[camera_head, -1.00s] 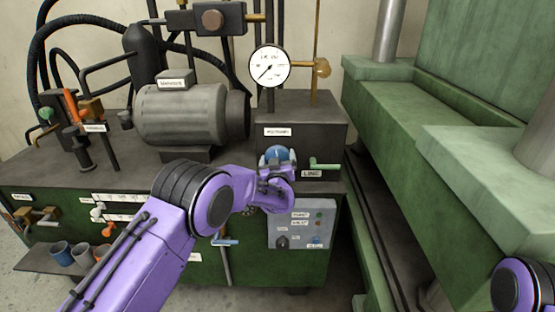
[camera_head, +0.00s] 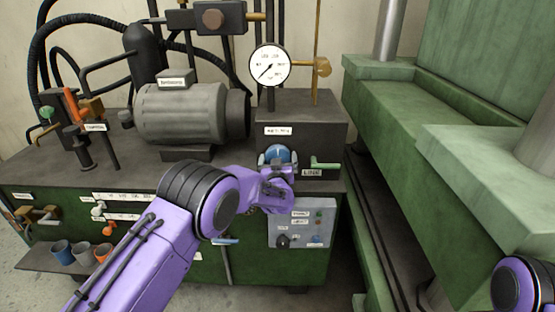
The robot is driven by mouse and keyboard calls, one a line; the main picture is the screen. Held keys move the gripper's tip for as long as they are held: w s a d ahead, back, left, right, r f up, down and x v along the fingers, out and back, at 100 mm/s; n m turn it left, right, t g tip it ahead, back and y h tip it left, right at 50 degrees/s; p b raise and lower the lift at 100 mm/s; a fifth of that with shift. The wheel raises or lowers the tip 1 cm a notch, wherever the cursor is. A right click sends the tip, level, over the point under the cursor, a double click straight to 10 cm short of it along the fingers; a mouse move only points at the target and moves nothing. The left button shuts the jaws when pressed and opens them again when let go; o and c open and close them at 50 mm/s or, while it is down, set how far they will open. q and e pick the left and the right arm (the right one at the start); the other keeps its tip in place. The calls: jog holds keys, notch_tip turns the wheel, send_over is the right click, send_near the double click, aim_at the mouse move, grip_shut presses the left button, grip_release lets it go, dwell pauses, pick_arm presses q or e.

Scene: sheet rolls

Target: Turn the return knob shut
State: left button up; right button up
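A round blue knob (camera_head: 278,154) sits on the front of the dark block (camera_head: 300,112), under a small white label too blurred to read. I take it for the return knob. My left arm comes in from the lower left, and its purple gripper (camera_head: 278,178) is right at the knob's lower side, covering part of it. Whether the fingers touch or grip the knob cannot be seen, and the finger gap is hidden. My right gripper is out of view; only a purple part of my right arm shows at the lower right corner.
A green-handled lever (camera_head: 325,165) by a "LINE" label is just right of the knob. A grey control box (camera_head: 304,224) hangs below. A round gauge (camera_head: 270,66) stands above, a grey motor (camera_head: 182,113) to the left. Green press framework (camera_head: 440,120) fills the right.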

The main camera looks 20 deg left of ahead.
pick_arm(q)
jog(key=shift+r, duration=0.1)
jog(key=v, duration=1)
jog(key=shift+s+b, duration=0.25)
jog(key=shift+b, duration=0.15)
jog(key=s+a+f+n+g+h, duration=0.1)
jog(key=s+a+f+g, duration=0.25)
jog(key=s+f, duration=0.7)
jog(key=s+a+f+g, duration=0.3)
jog(key=s+a+f, duration=0.1)
jog(key=s+f, duration=0.6)
jog(key=s+a+f+g, duration=0.1)
jog(key=s+f+g, duration=0.1)
jog(key=s, duration=0.6)
jog(key=s+a+f+n+g, duration=0.1)
jog(key=s+f+g, duration=0.2)
jog(key=s, duration=0.6)
jog(key=s+a+f+g, duration=0.1)
jog(key=s+f+g, duration=0.1)
jog(key=s+f, duration=0.3)
jog(key=s, duration=0.3)
jog(key=shift+s+a+f+g+h, duration=0.2)
jog(key=shift+s+f+g+h, duration=0.05)
jog(key=shift+f+g+h, duration=0.1)
